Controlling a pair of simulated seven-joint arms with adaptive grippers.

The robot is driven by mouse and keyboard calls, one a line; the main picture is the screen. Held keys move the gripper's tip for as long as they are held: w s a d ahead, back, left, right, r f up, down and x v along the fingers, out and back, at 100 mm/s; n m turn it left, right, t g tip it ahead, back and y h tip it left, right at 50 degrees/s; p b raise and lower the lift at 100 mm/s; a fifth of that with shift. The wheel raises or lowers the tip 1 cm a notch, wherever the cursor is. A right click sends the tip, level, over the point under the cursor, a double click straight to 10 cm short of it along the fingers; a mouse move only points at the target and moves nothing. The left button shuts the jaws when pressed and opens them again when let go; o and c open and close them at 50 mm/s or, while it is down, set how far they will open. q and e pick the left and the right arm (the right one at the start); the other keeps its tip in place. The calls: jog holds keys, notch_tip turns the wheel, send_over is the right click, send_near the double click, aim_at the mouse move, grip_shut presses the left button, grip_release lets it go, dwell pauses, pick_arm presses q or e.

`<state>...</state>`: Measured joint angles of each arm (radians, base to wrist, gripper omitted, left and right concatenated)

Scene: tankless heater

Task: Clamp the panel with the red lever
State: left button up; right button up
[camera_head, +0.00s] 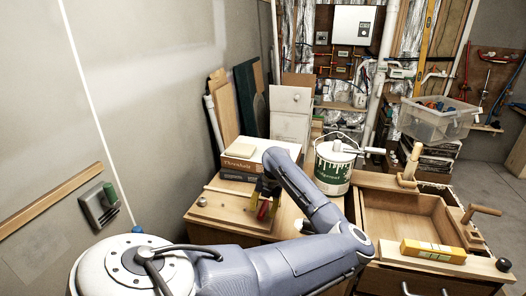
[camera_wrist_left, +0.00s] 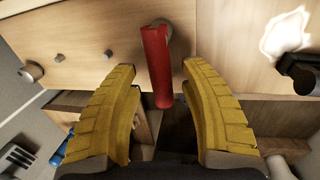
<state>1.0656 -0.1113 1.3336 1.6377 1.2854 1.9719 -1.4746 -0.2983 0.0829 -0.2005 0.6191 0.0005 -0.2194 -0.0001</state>
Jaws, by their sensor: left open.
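The red lever (camera_wrist_left: 156,68) shows in the left wrist view as a long red handle, with its far end at a round pivot by the light wooden panel (camera_wrist_left: 80,28). My left gripper (camera_wrist_left: 158,70) is open, with one yellow finger on each side of the lever. Gaps show between the lever and both fingers. In the head view, the left gripper (camera_head: 265,207) is small and partly hidden by my arm, over the wooden panel (camera_head: 225,211) on the bench. A bit of red lever (camera_head: 263,210) shows between the fingers. My right gripper is not in view.
A box (camera_head: 240,164) and a paint can (camera_head: 333,172) stand behind the gripper. An open wooden drawer-like tray (camera_head: 400,214) with wooden handles is at right, with a yellow box (camera_head: 433,251) in front. A wall runs along the left.

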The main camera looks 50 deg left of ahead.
pick_arm(q)
notch_tip(320, 180, up, 11)
jog(key=w+d, duration=0.1)
jog(key=shift+d, duration=0.4)
jog(key=shift+w, duration=0.1)
